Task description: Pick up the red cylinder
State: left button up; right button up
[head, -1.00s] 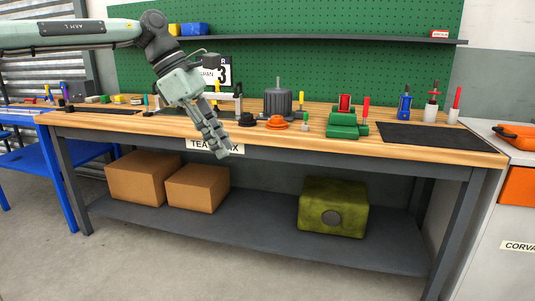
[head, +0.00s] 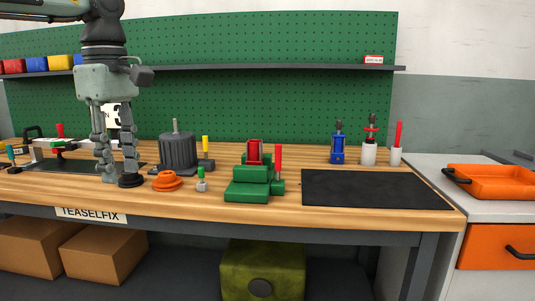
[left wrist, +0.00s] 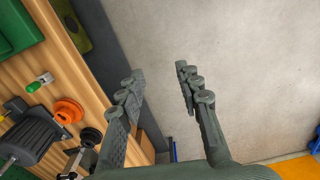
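Several upright red pieces could be the red cylinder. One slim red cylinder (head: 278,158) stands at the right side of the green block fixture (head: 248,188). Another red rod (head: 398,133) rises from a white holder (head: 395,157) at the right rear of the bench. My left gripper (head: 117,178) points down at the left part of the bench, well to the left of both. In the left wrist view my left gripper (left wrist: 155,80) has its fingers apart with nothing between them. My right gripper is in neither view.
A dark motor (head: 178,152), orange disc (head: 167,181) and black knob (head: 131,180) are near my left gripper. A dark mat (head: 375,190) lies bare to the right. A shelf (head: 260,69) runs across the green pegboard. An orange tray (head: 495,183) sits at far right.

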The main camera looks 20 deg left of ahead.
aim_at(254, 148)
jog(key=i+l, duration=0.2)
jog(key=i, duration=0.35)
jog(key=i+l+u, duration=0.1)
jog(key=i, duration=0.4)
jog(key=i+l+u, duration=0.1)
jog(key=i+l, duration=0.3)
jog(key=i, duration=0.1)
